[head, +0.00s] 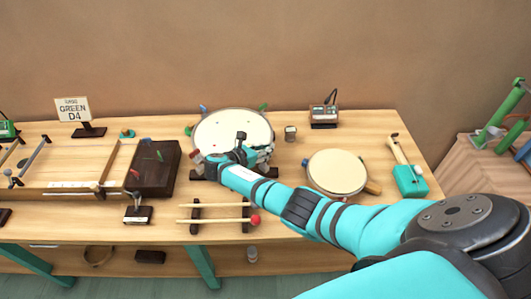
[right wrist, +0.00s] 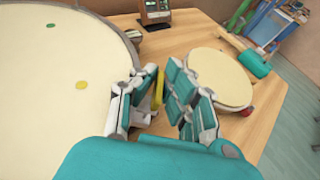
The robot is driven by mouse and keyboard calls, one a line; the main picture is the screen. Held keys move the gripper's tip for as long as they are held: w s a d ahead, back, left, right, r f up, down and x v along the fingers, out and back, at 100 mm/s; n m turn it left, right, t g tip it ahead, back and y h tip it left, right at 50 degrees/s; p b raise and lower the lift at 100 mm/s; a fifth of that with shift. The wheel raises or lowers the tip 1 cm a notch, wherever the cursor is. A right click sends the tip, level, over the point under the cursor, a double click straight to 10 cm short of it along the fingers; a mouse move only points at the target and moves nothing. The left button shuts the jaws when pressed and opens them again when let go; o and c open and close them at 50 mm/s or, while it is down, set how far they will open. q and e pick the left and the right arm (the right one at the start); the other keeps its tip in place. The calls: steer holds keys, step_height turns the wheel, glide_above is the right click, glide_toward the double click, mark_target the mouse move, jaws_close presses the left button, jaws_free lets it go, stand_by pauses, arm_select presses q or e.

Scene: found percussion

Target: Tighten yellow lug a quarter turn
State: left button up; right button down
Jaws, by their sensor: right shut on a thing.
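The large drum (head: 232,128) with a cream head lies on dark supports on the bench, with coloured lugs around its rim, blue and green ones at the back. Its head (right wrist: 50,100) fills the left of the right wrist view and carries a green and a yellow dot. My right gripper (head: 243,150) is at the drum's front edge. In the right wrist view its fingers (right wrist: 160,85) stand on both sides of the yellow lug (right wrist: 158,90), shut on it. In the head view the gripper hides this lug. My left gripper is out of view.
A smaller hand drum (head: 337,172) and a teal-headed mallet (head: 410,178) lie to the right. A small meter (head: 324,115) stands behind. Sticks on a rack (head: 215,220) lie in front. A dark tray (head: 155,170) and a stringed wooden frame (head: 60,185) are at left.

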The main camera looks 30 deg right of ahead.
steer(key=shift+m+g, duration=0.4)
steer(key=c, duration=1.5)
jaws_free()
steer(key=shift+o, duration=0.2)
steer(key=shift+a, duration=0.1)
steer(key=v, duration=1.1)
steer(key=shift+a, duration=0.35)
steer(key=shift+r, duration=0.15)
